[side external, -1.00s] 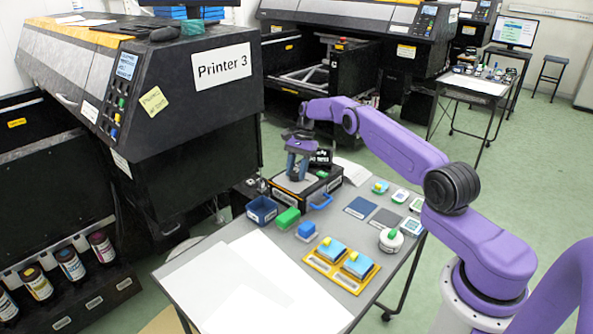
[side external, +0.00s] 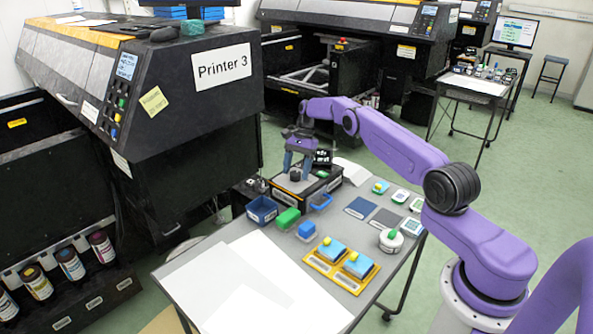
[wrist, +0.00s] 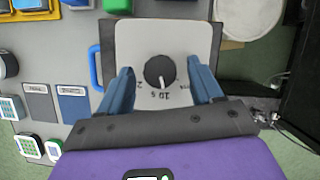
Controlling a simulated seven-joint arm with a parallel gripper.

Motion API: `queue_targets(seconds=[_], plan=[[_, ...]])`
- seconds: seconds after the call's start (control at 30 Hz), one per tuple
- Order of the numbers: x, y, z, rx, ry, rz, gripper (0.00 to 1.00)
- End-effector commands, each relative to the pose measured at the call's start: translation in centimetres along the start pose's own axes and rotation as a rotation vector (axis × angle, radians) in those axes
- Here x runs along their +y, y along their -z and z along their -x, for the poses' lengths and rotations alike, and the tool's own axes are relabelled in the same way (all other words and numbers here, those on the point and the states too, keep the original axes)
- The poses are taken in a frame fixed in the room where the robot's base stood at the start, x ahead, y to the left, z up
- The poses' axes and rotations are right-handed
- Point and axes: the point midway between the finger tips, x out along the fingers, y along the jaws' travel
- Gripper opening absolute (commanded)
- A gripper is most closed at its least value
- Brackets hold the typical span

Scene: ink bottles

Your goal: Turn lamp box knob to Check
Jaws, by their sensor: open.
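The lamp box (side external: 318,194) is a black case with a light top plate and a blue handle, standing at the back of the grey table. Its round black knob (wrist: 159,72) sits in the middle of the plate in the wrist view, with a light pointer mark on it. Printed labels lie around the knob, too small to read surely; one looks like "10 s". My gripper (wrist: 162,85) is open over the plate, with one blue finger on each side of the knob and apart from it. In the side view my gripper (side external: 297,168) is above the box, fingers pointing down.
A blue bin (side external: 262,210), a green block (side external: 287,218) and a blue block (side external: 307,230) stand in front of the box. Yellow trays (side external: 341,265) and dark mats (side external: 361,207) lie to the right. White sheets (side external: 245,285) cover the near table. Printer 3 (side external: 190,130) stands close on the left.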

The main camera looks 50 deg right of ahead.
Motion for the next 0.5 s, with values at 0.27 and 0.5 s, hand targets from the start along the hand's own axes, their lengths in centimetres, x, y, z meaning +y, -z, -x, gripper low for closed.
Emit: queue_targets(seconds=[0.27,0.5], plan=[[0.0,-0.4,3.7,0.003,0.004,0.000,0.65],[0.0,-1.9,7.4,0.003,0.003,0.000,0.65]])
